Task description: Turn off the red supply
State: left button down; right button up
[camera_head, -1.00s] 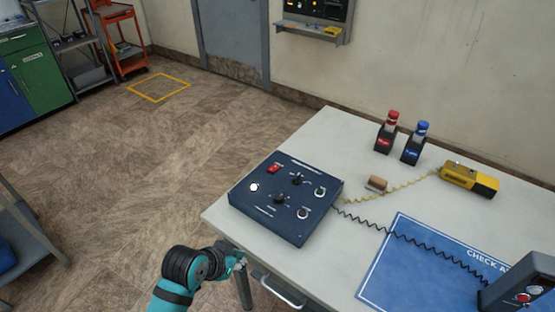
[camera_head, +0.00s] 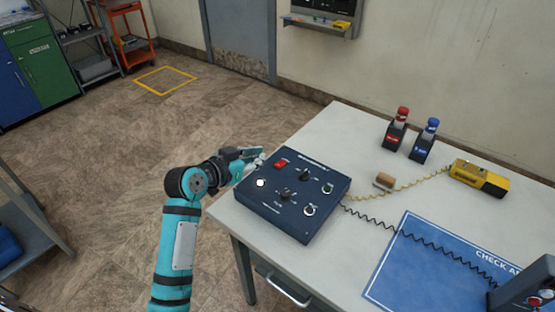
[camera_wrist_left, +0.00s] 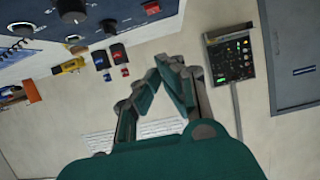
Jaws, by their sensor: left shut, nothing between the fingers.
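A black stand with a red cap and red label (camera_head: 395,137) is at the back of the white table (camera_head: 341,139), beside a similar blue-capped stand (camera_head: 423,147). A dark blue control box (camera_head: 293,197) sits at the table's left end, with a red rocker switch (camera_head: 281,164), knobs and round buttons. The switch also shows in the wrist view (camera_wrist_left: 152,8). My left gripper (camera_head: 259,158) is shut and empty beside the box's far left corner. My right gripper is out of view.
A grey box with buttons (camera_head: 525,292) is at lower right. Open floor lies left of the table.

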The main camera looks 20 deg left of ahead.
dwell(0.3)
pick_arm(q)
jog(key=p, duration=0.1)
send_over(280, 164)
jog(key=s, duration=0.2)
notch_tip(280, 164, down, 3)
jog(key=shift+a+f, duration=0.1)
jog(key=shift+w+f, duration=0.2)
jog(key=shift+f, duration=1)
jog(key=shift+s+f, duration=0.15)
jog(key=shift+f, duration=0.75)
